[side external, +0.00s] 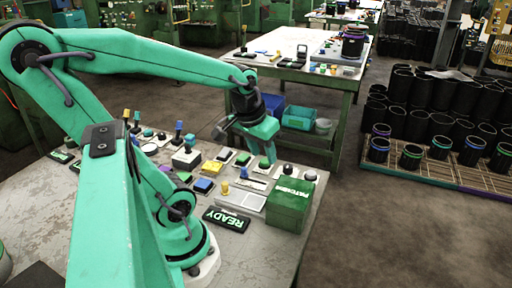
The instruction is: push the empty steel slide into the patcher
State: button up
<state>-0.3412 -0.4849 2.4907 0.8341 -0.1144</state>
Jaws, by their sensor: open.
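The patcher (289,206) is a green box with white lettering near the right edge of the workbench. The steel slide (243,199) looks like a flat pale tray sticking out from the patcher's left side, with nothing visible lying on it. A small yellow knob (225,187) stands at its left end. My gripper (247,146) is open and empty, above the rows of controls behind the slide. It is apart from both the slide and the patcher. How far the slide sits inside the patcher is hidden by the box.
A lit READY sign (227,219) lies in front of the slide. Several coloured buttons and switches crowd the bench behind and left of it, including a blue button (204,186). The bench (38,210) is bare at the left front. Black rubber sleeves (440,148) stand on pallets at right.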

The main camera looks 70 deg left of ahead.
aim_at(225, 183)
jog(key=s+a+f+n+g, duration=0.1)
jog(key=s+a+f+n, duration=0.1)
jog(key=a+f, duration=0.1)
jog(key=s+a+f+n+g, duration=0.1)
jog(key=s+a+f+n, duration=0.1)
jog(key=a+f+n, duration=0.1)
jog(key=s+a+f+n+g+h, duration=0.1)
jog(key=s+a+f+n, duration=0.1)
jog(key=a, duration=0.3)
jog(key=shift+s+f+n, duration=0.2)
jog(key=shift+f+n, duration=0.2)
jog(key=shift+f, duration=0.25)
jog(key=shift+s+a+f+n, duration=0.25)
jog(key=shift+s+f+n, duration=0.05)
jog(key=shift+s+f, duration=0.05)
jog(key=shift+f, duration=0.15)
jog(key=shift+f, duration=3.75)
grip_shut()
